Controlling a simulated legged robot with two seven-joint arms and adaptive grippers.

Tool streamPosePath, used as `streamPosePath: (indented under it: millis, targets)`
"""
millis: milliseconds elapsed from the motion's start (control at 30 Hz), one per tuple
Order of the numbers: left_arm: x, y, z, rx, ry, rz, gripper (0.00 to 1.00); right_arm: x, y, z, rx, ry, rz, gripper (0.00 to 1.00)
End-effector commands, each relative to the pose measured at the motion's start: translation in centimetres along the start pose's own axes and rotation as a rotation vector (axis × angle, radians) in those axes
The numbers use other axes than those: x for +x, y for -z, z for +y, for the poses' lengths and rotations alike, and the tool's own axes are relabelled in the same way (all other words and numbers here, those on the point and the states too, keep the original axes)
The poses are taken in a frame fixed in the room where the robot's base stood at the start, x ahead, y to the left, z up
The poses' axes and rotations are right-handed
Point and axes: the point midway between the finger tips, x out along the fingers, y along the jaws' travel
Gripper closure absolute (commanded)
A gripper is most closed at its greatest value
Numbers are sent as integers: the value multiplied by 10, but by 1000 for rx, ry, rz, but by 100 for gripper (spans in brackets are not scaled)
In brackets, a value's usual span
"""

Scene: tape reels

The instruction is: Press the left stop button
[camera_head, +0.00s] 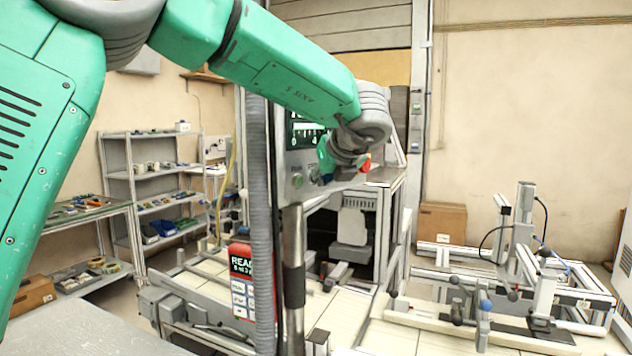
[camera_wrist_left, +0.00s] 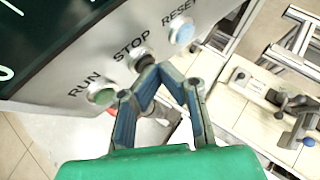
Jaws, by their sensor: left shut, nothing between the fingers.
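A tilted grey control panel carries a row of buttons in the left wrist view: a green RUN button (camera_wrist_left: 103,97), a dark STOP button (camera_wrist_left: 143,61) and a blue RESET button (camera_wrist_left: 182,36). My left gripper (camera_wrist_left: 158,72) is shut and empty, with its fingertips right at the STOP button and covering part of its lower edge. I cannot tell whether they touch it or press it. In the head view the left gripper (camera_head: 322,174) is at the panel's front, right of the green button (camera_head: 297,181), and hides the STOP button. My right gripper is not in view.
The panel's dark screen (camera_head: 306,132) sits above the buttons, on a metal post (camera_head: 292,265). A red keypad box (camera_head: 240,280) stands left of the post. A frame with clamps (camera_head: 500,300) is at the right, and shelves (camera_head: 155,175) are at the left.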

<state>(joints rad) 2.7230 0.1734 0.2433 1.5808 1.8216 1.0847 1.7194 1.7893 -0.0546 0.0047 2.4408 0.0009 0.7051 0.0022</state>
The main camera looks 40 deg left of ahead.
Motion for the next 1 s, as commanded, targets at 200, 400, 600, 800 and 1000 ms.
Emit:
streamPosePath:
  millis: [200,400,600,800,1000]
  targets:
    - [-3,1,-2,2,0,-3,100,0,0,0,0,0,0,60]
    - [-3,1,-2,2,0,-3,100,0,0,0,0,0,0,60]
    - [0,4,-1,0,1,-1,100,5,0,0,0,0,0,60]
    - [2,6,0,0,1,0,100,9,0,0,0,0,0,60]
    - [0,6,0,1,1,-1,100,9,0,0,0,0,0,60]
